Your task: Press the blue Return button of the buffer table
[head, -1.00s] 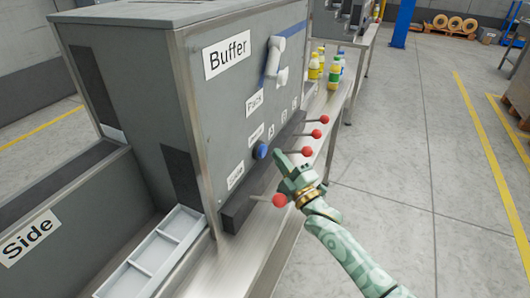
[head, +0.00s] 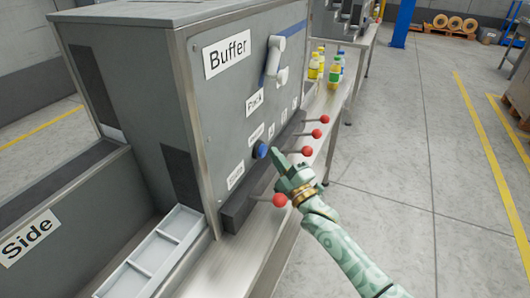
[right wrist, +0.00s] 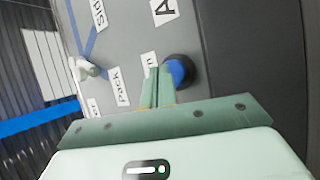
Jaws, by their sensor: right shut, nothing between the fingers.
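The blue Return button (head: 262,151) sticks out from the front panel of the grey cabinet labelled Buffer (head: 228,98). My right gripper (head: 276,152) is shut and empty, its fingertips just right of the button in the head view. In the right wrist view the shut fingers (right wrist: 158,75) reach toward the panel, and the blue button (right wrist: 178,71) with its dark collar shows just right of the tips, partly covered by them. I cannot tell whether the tips touch it. My left gripper is not in view.
Several red-knobbed levers (head: 279,200) stick out along a dark bar below the button, close to my right gripper and wrist. A white divided tray (head: 155,255) lies at the lower left. Bottles (head: 335,75) stand farther along the bench.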

